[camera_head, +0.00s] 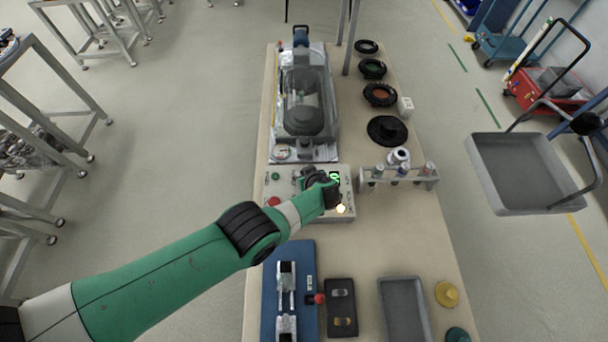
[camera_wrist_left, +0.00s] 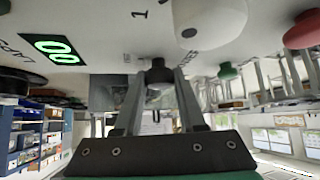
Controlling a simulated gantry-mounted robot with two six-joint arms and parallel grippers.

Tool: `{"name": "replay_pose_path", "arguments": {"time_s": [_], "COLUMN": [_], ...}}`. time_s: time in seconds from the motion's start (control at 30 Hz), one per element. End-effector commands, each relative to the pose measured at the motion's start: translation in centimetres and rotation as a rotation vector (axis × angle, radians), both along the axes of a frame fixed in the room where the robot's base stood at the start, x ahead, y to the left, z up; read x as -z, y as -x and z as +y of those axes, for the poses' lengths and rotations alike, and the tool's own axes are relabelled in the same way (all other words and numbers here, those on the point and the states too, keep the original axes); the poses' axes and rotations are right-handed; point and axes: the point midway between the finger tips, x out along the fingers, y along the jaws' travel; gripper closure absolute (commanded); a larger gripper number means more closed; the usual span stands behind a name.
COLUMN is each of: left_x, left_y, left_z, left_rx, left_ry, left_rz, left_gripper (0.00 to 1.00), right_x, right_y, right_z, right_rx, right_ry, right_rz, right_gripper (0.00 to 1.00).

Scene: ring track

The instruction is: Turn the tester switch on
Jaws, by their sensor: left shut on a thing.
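The tester (camera_head: 270,189) is a pale box panel in the middle of the bench, with a green digital display (camera_head: 335,177), a green button (camera_head: 275,177), a red button (camera_head: 274,201) and a glowing lamp (camera_head: 340,208). In the left wrist view the display (camera_wrist_left: 55,48) shows lit green digits. My left gripper (camera_head: 320,178) is over the panel and hides part of it. In the left wrist view its two fingers are closed around a small black switch knob (camera_wrist_left: 158,72) on the panel. The knob's exact position is hard to read. My right gripper is not in view.
A machine under a clear cover (camera_head: 305,95) stands behind the tester. In front are a blue fixture (camera_head: 303,262), a black tray (camera_head: 341,290) and a grey tray (camera_head: 404,310).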

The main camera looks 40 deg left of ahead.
Motion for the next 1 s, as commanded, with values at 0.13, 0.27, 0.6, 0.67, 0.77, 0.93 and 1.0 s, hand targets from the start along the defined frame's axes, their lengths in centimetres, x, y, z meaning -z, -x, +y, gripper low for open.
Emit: {"name": "replay_pose_path", "arguments": {"time_s": [0.13, 0.27, 0.6, 0.67, 0.77, 0.93, 1.0], "left_x": [0.32, 0.13, -0.05, -0.07, -0.09, -0.06, -0.06], "left_y": [0.11, 0.2, 0.27, 0.27, 0.25, 0.25, 0.25], "left_z": [-0.06, -0.05, 0.0, 0.01, 0.01, 0.01, 0.01], "left_rx": [-0.029, -0.042, -0.048, -0.048, -0.048, -0.047, -0.047], "left_ry": [0.004, 0.004, 0.003, 0.003, 0.003, 0.002, 0.002], "left_rz": [-0.002, -0.004, -0.003, -0.003, -0.003, -0.003, -0.003], "left_gripper": [1.0, 1.0, 1.0, 1.0, 0.43, 0.31, 0.31], "right_x": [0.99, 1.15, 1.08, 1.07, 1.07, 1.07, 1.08], "right_y": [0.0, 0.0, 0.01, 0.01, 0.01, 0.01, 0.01], "right_z": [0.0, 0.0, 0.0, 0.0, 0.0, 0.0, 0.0], "right_rx": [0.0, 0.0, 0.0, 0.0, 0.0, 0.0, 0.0], "right_ry": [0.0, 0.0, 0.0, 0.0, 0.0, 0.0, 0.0], "right_rz": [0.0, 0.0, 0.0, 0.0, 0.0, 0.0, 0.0], "right_gripper": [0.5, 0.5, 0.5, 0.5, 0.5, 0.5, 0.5]}}
